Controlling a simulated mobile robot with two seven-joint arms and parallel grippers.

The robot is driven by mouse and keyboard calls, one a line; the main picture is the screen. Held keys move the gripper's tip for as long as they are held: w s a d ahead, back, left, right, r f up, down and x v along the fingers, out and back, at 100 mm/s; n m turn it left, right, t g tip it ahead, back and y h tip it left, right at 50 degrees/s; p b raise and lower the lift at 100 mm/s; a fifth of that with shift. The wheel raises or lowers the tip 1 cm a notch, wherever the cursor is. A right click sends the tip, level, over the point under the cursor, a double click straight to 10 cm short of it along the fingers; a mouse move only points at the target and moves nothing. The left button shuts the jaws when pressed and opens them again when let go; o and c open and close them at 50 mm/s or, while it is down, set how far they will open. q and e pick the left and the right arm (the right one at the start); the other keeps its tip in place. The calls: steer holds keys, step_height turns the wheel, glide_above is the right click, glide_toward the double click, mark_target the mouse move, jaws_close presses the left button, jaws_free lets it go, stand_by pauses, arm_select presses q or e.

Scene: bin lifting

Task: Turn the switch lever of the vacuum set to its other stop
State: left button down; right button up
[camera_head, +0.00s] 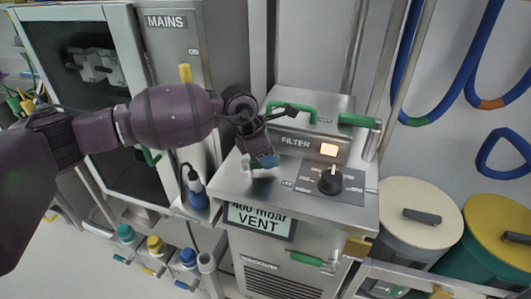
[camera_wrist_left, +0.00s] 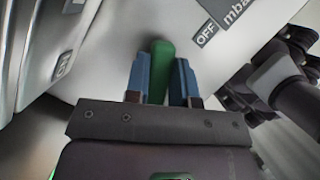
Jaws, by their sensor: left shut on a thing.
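The vacuum set is the steel cabinet (camera_head: 300,215) in the middle of the head view, marked FILTER, with a 400 mbar VENT plate on its front. My left gripper (camera_head: 265,161) reaches in from the left, its blue fingertips low over the left part of the cabinet top. In the left wrist view the blue fingers (camera_wrist_left: 159,82) stand on both sides of a green switch lever (camera_wrist_left: 159,62) and are shut on it. An OFF label (camera_wrist_left: 207,33) lies to the right of the lever there. In the head view the gripper mostly hides the lever. My right gripper does not show.
A white-lidded bin (camera_head: 420,205) and a yellow-lidded bin (camera_head: 500,222) stand at right. A MAINS cabinet (camera_head: 172,45) is behind my arm.

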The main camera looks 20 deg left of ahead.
mark_target(251, 162)
arm_select(q)
steer(key=m, duration=0.1)
steer(key=s+m+g, duration=0.1)
steer(key=m, duration=0.1)
steer(key=shift+s+d+f, duration=0.1)
steer(key=shift+s+d, duration=0.15)
steer(key=shift+s+m+g+b, duration=0.25)
steer(key=shift+s+m+g, duration=0.05)
steer(key=shift+m, duration=0.35)
steer(key=shift+s+m+g+b, duration=0.2)
steer(key=shift+s+m+g, duration=0.1)
steer(key=shift+m, duration=0.35)
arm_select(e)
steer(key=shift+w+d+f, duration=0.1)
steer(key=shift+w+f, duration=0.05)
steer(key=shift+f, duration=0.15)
arm_select(q)
steer(key=c, duration=1)
jaws_free()
steer(key=shift+o, duration=0.2)
steer(key=p+v, duration=0.1)
steer(key=v, duration=0.8)
steer(key=shift+a+r, duration=0.2)
steer(key=shift+r, duration=0.15)
steer(key=shift+a+r, duration=0.25)
steer(key=shift+r, duration=0.3)
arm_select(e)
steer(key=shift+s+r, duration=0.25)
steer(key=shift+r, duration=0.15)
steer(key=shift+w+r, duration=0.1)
